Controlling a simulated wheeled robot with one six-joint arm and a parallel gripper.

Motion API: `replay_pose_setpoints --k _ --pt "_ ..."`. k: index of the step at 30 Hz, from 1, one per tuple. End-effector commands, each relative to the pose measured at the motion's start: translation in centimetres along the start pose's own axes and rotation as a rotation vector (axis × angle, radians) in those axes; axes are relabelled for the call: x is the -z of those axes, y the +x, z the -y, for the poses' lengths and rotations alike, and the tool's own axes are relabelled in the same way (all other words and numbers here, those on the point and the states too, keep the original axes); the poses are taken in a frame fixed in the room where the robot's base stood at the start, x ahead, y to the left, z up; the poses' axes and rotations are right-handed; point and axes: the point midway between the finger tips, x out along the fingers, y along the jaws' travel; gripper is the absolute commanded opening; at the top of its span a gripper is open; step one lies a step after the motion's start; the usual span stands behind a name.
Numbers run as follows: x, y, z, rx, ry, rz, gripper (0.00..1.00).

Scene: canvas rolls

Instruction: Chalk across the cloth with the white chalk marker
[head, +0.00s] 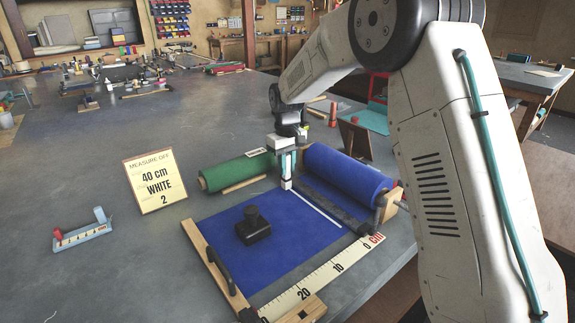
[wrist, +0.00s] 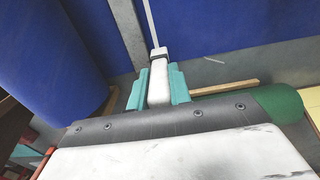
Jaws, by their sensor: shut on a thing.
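My gripper (head: 287,172) is shut on the white chalk marker (wrist: 158,82), which sits between its teal fingers. The marker (head: 287,184) is at the far edge of the blue cloth (head: 215,220), its tip touching or just above it. A white chalk line (head: 318,210) runs across the cloth from near the marker towards the ruler side; it also shows in the wrist view (wrist: 151,22), leading away from the marker. The blue roll (head: 345,180) lies right of the line. A card (head: 155,181) reads "MEASURE OFF 40 cm WHITE 2".
A dark bar (head: 330,200) lies between line and roll. A black weight (head: 253,225) stands on the cloth. A ruler (head: 325,278) runs along the near edge, and a wooden bar with a handle (head: 212,265) along the left. A green roll (head: 238,172) lies behind.

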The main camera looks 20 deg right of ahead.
Motion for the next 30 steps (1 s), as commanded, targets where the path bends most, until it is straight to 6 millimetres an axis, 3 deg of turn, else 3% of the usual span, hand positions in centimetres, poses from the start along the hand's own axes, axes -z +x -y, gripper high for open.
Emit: replay_pose_setpoints --k 13,30 --pt "0.0 -1.5 0.9 -0.001 0.001 -0.002 0.00" --pt "0.1 -7.2 0.9 -0.001 0.000 -0.004 0.00"
